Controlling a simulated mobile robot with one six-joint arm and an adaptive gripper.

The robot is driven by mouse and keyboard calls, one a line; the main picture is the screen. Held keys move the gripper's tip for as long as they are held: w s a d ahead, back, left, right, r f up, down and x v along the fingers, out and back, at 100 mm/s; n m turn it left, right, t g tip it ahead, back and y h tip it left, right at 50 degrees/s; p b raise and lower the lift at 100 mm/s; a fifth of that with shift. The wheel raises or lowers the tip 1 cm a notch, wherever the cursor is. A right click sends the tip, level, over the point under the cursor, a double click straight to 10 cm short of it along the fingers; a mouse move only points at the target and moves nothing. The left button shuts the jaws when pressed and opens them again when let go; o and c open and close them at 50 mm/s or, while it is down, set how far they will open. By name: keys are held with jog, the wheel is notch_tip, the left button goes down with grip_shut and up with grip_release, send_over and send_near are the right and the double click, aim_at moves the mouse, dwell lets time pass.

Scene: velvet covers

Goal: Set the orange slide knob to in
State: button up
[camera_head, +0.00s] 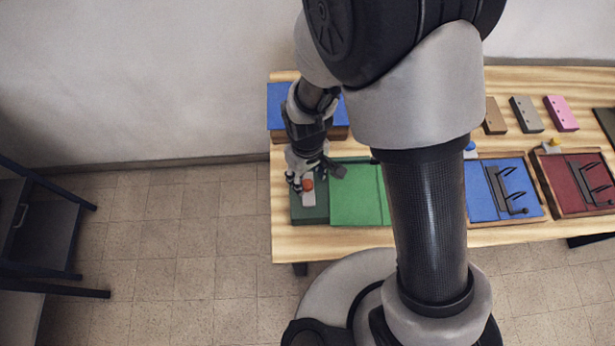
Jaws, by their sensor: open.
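The orange slide knob (308,184) sits on a light grey plate (309,199) at the left end of the green unit (352,205), near the table's left edge. My gripper (316,178) is open and hangs over the knob, with its fingers on either side of it or just behind it. Whether a finger touches the knob is too small to tell. Part of the grey plate and the back of the green unit are hidden by the gripper.
The wooden table (345,238) also holds a blue unit (507,190) and a dark red unit (577,182) with black handles. A blue-topped box (280,105) stands behind my gripper. Small brown, grey and pink blocks (561,113) lie at the back right. My arm hides the middle.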

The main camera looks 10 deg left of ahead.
aim_at(307, 184)
jog(key=shift+f+b, duration=0.3)
jog(key=shift+f, duration=1.45)
jog(key=shift+c, duration=0.5)
grip_shut()
